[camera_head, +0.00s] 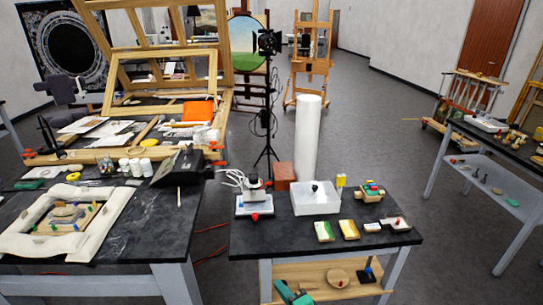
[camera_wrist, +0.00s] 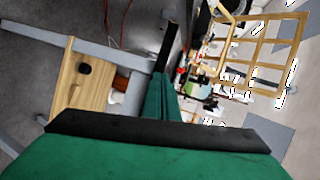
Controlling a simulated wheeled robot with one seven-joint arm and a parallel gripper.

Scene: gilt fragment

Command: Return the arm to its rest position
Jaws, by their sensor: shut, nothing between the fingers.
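My gripper (camera_wrist: 166,58) shows in the wrist view as green parts with a narrow black end pointing up the picture. It is shut and holds nothing. A wide green part of my arm end with a black edge fills the bottom of that view. The gripper appears in open space, beside the wooden lower shelf (camera_wrist: 85,80) of a table, and touches nothing that I can see. The rest of my arm is not clearly visible in the head view.
In the head view, a black-topped table (camera_head: 290,237) holds a white tub (camera_head: 316,203) and small painted blocks. Another black table (camera_head: 140,235) stands left, with a padded ring (camera_head: 28,243). A white column (camera_head: 307,135) and tripod (camera_head: 267,100) stand behind. Grey floor lies open right of centre.

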